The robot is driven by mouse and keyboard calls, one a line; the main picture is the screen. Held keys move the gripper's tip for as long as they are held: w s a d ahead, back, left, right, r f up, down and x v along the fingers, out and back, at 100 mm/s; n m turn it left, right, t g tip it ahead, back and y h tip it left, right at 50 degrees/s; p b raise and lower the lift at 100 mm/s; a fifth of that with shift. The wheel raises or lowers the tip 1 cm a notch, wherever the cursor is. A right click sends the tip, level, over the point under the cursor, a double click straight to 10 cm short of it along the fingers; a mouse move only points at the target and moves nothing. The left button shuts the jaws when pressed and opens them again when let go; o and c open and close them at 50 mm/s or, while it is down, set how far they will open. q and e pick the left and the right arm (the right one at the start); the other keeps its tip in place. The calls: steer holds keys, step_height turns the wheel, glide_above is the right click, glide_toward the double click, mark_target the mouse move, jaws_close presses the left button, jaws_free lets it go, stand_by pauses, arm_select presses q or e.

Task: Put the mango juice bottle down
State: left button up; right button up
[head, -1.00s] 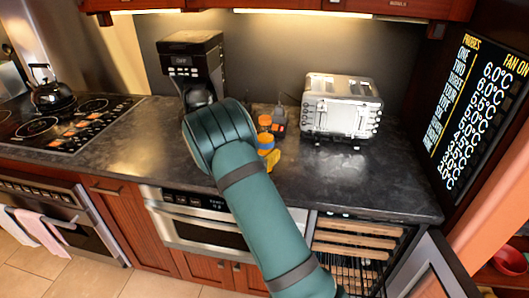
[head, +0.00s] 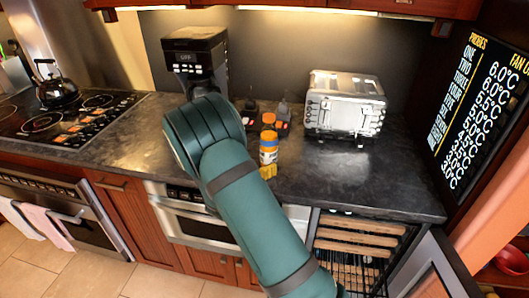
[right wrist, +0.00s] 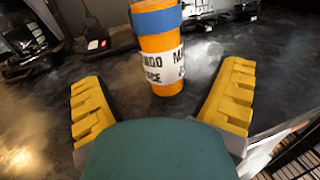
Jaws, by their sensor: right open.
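The mango juice bottle (head: 268,148), orange with a blue band and a white label, stands upright on the dark countertop (head: 330,185). In the head view only a yellow fingertip shows below the bottle; my green arm hides the rest. My left gripper is in neither view.
A coffee maker (head: 196,60) stands behind my arm, and a silver toaster (head: 344,104) stands right of the bottle. Small dark objects with orange parts (head: 282,117) lie behind the bottle. The stove (head: 65,120) is at left. The counter's right part is clear.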

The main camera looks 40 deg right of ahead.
steer(key=shift+v, duration=2.2)
